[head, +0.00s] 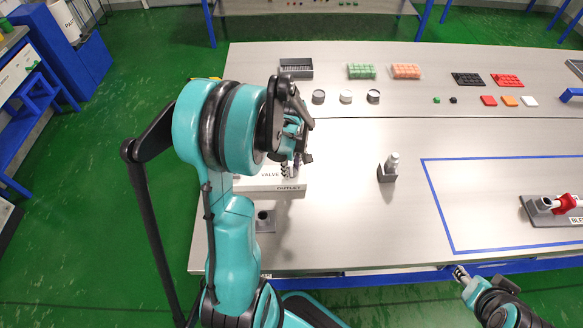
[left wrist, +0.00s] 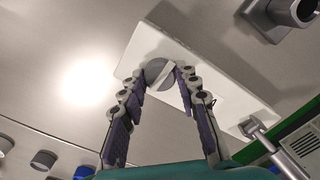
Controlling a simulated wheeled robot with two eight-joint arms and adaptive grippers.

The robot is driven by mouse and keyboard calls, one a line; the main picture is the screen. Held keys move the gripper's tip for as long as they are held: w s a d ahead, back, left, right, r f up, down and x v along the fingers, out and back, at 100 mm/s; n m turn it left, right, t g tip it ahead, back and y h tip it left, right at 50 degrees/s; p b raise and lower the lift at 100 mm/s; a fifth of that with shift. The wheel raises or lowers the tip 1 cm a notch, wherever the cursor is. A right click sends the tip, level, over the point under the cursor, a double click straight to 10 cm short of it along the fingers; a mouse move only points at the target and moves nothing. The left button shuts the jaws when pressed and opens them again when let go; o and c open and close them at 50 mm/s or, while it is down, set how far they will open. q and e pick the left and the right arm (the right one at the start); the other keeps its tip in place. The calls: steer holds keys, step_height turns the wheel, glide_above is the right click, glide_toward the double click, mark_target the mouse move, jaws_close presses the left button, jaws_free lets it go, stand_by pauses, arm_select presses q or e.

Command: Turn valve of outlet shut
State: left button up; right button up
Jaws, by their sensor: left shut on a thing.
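The outlet is a flat white block (head: 240,187) labelled VALVE and OUTLET at the left of the table in the head view. It also shows as a tilted white plate in the left wrist view (left wrist: 220,98). Its valve is a round grey knob (left wrist: 157,70) with a pale bar across it. My left gripper (head: 291,166) is above the block, and its two fingers close on either side of the knob in the left wrist view (left wrist: 161,78). My arm hides most of the valve in the head view. My right gripper (head: 461,273) is at the table's front edge, too small to read.
A grey socket block (head: 265,221) stands in front of the outlet. A small dark stand with a pale cylinder (head: 391,168) is mid-table. A fixture with a red part (head: 565,203) lies inside the blue outline at right. Round cups (head: 346,97) and coloured blocks line the back.

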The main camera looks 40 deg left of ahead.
arm_select(q)
steer(key=shift+m, duration=0.3)
steer(key=m, duration=0.3)
steer(key=shift+m+b, duration=0.3)
steer(key=shift+m, duration=0.1)
steer(key=m, duration=0.4)
steer(key=shift+m, duration=0.3)
steer(key=m, duration=0.4)
steer(key=shift+b, duration=0.35)
steer(key=m, duration=0.4)
steer(key=shift+m, duration=0.3)
steer(key=o, duration=1.2)
steer(key=shift+c, duration=0.2)
